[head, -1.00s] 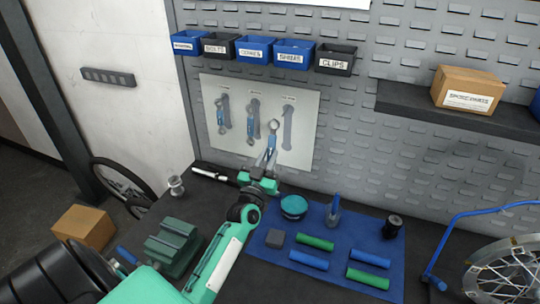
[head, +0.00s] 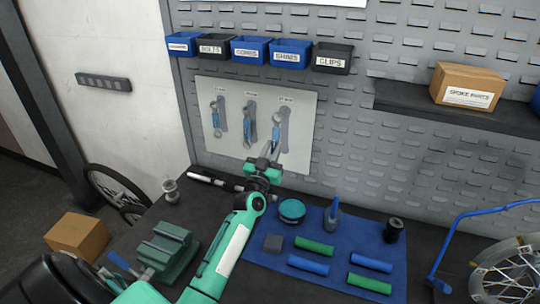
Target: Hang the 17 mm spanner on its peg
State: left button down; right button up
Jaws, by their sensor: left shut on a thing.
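The spanner that I hold (head: 276,131), taken as the 17 mm one, is upright in front of the white tool board (head: 240,151). My left gripper (head: 268,154) is shut on its lower part. The spanner's ring end is close to the top of the rightmost grey outline (head: 284,135), slightly left of it. I cannot tell whether it touches the peg, which is too small to make out. Two other spanners hang over the left outline (head: 216,122) and the middle outline (head: 249,135). My right gripper is not in view.
Labelled blue and black bins (head: 290,55) hang above the board. Below it, the dark bench holds a green vice (head: 165,250), a round teal tin (head: 291,209) and a blue mat (head: 325,232) with several grips. A cardboard box (head: 467,86) stands on the right shelf.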

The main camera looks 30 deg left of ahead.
pick_arm(q)
jog(key=shift+w+a+f+b, duration=0.1)
jog(key=shift+w+b, duration=0.15)
jog(key=shift+w, duration=0.15)
jog(key=shift+w+a+f+b, duration=0.1)
jog(key=shift+w+b, duration=0.15)
jog(key=shift+w, duration=0.15)
jog(key=shift+w+a+f, duration=0.1)
jog(key=shift+w+f, duration=0.15)
jog(key=shift+w, duration=0.35)
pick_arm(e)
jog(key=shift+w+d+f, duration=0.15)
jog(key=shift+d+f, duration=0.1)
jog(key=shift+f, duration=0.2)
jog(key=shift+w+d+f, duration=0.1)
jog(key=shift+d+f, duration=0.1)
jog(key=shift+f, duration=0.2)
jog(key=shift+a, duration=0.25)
pick_arm(q)
jog(key=c, duration=1.2)
grip_release()
jog(key=shift+o, duration=0.2)
